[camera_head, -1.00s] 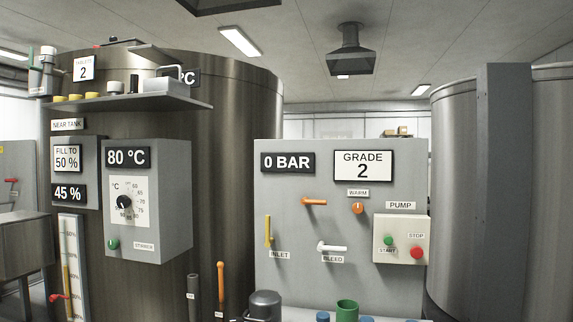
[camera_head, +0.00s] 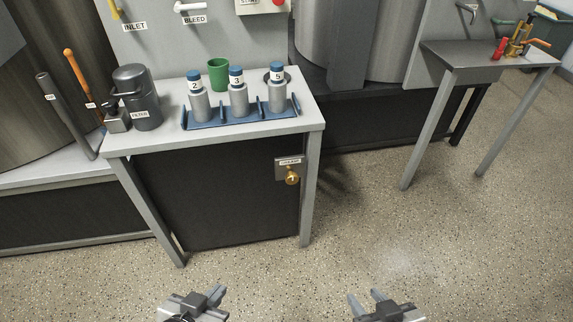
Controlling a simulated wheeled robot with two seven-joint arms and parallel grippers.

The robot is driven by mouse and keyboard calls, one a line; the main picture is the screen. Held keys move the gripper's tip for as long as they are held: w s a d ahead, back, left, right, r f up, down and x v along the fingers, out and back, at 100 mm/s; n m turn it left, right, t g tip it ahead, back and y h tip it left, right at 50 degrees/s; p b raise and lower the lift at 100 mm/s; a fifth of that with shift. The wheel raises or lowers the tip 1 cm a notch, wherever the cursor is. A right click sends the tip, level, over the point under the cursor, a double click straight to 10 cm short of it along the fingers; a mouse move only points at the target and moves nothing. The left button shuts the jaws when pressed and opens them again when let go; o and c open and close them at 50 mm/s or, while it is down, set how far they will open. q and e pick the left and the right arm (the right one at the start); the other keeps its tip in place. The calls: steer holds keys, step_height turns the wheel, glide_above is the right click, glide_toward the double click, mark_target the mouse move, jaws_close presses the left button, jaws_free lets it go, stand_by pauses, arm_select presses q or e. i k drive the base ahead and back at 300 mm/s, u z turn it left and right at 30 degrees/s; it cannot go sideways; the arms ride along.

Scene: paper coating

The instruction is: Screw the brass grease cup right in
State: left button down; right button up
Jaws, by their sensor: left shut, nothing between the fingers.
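The brass grease cup (camera_head: 291,178) sits on a small grey plate (camera_head: 280,172) with a label above it. The plate is on the dark front panel of the bench, near its right leg. I cannot tell how deep the cup's thread sits. My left gripper (camera_head: 219,300) is at the bottom edge, left of and well short of the cup, shut and empty. My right gripper (camera_head: 366,294) is at the bottom edge, right of the cup, with its two fingers apart and nothing between them. Neither gripper touches anything.
The bench top (camera_head: 170,150) holds a blue rack (camera_head: 240,119) with numbered bottles, a green cup (camera_head: 218,72) and a dark filter (camera_head: 140,100). A side table (camera_head: 480,60) with coloured tools stands at right. The speckled floor (camera_head: 330,225) before the bench is clear.

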mark_target(291, 177)
steer(key=z, duration=1.7)
steer(key=k, duration=0.95)
steer(key=u, duration=1.95)
steer(key=i, duration=1)
steer(key=u, duration=0.05)
